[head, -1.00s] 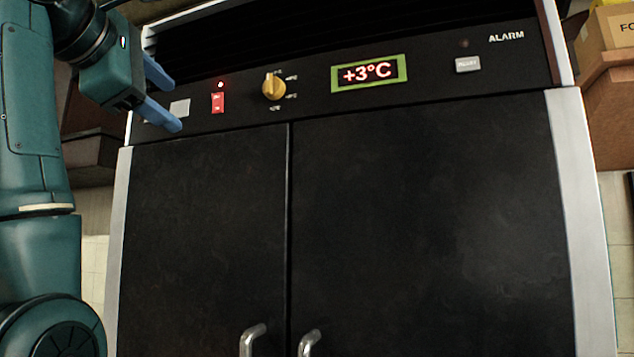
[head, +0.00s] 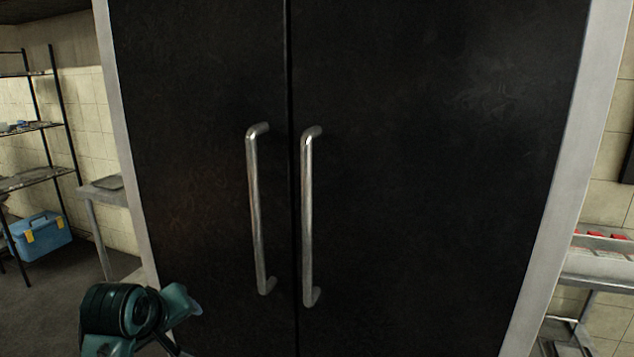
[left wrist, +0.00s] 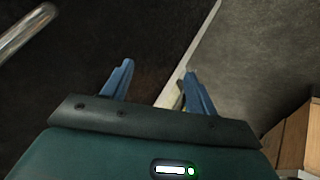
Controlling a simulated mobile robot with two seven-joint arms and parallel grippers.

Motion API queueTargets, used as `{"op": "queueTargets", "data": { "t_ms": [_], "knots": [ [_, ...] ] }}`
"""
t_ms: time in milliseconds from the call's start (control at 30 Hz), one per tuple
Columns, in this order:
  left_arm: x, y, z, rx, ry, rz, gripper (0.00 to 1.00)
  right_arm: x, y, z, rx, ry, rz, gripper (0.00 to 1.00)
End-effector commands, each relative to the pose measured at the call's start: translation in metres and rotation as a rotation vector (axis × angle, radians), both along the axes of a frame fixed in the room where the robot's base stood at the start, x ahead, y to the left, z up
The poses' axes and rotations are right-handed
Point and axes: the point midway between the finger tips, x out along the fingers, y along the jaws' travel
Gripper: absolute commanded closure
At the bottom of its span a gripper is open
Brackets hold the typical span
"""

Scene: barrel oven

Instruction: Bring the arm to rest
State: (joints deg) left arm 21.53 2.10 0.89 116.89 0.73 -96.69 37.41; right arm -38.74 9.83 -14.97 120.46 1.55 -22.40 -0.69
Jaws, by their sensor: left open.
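My left arm is low at the bottom left of the head view, in front of the cabinet's left edge. Its gripper's fingers cannot be made out there. In the left wrist view my left gripper (left wrist: 159,70) shows two blue fingers spread apart with nothing between them. Beyond them are the black cabinet front and its pale edge (left wrist: 180,85). My right gripper is in neither view.
The tall black cabinet's left door (head: 190,150) and right door (head: 430,180) are shut. They have a left handle (head: 257,210) and a right handle (head: 308,220). A shelf rack (head: 35,130) and a blue toolbox (head: 40,237) stand at left. Brown boxes (left wrist: 297,140) show in the wrist view.

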Motion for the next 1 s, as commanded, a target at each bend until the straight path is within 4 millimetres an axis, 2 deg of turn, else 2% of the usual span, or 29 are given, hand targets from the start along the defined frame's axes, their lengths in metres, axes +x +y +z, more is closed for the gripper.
{"op": "queueTargets", "data": {
  "t_ms": [33,100,200,300,500,700,800,1000],
  "knots": [
    [-0.024,-0.002,-0.030,0.051,0.048,-0.053,0.41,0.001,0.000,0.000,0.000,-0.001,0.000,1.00],
    [-0.056,-0.005,-0.062,0.117,0.104,-0.135,0.41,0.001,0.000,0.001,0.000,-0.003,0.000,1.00],
    [-0.104,-0.011,-0.099,0.200,0.179,-0.259,0.41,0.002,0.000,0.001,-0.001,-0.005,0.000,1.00],
    [-0.151,-0.017,-0.126,0.263,0.246,-0.384,0.41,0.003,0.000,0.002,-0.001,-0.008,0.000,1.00],
    [-0.226,-0.028,-0.154,0.337,0.339,-0.584,0.41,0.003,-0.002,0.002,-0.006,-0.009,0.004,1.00],
    [-0.288,-0.037,-0.164,0.373,0.407,-0.755,0.41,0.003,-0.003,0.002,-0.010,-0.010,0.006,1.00],
    [-0.266,-0.045,-0.171,0.388,0.309,-0.752,0.41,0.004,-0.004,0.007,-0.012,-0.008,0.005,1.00],
    [-0.241,-0.064,-0.187,0.402,0.119,-0.753,0.41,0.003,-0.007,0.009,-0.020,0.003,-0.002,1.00]
  ]
}}
